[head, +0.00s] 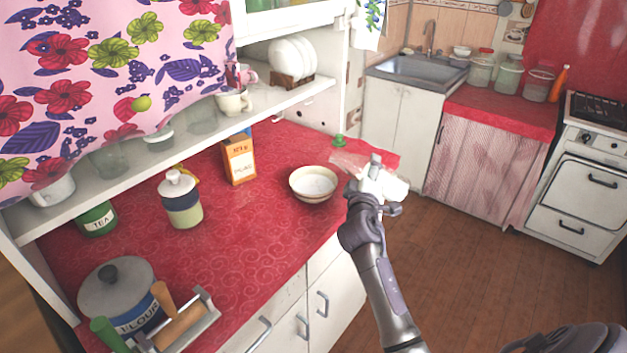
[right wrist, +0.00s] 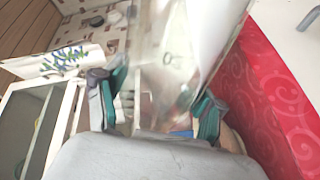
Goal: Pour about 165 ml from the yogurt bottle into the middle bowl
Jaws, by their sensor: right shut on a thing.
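The yogurt bottle (head: 397,187) is clear with white contents. My right gripper (head: 374,178) is shut on it at the right front edge of the red counter. The bottle lies strongly tilted, its clear part to the left and white contents to the right; I see no stream. In the right wrist view the bottle (right wrist: 172,65) sits between the teal-padded fingers (right wrist: 158,108). A cream bowl (head: 313,184) stands on the counter just left of the bottle, with white inside it. It is the only bowl I see on this counter. My left gripper is out of view.
An orange-brown carton (head: 239,160), a lidded jar (head: 181,199), a green tea tin (head: 97,219) and a flour canister (head: 118,292) stand left of the bowl. A small green object (head: 339,141) is behind it. A shelf (head: 150,152) overhangs the counter's back.

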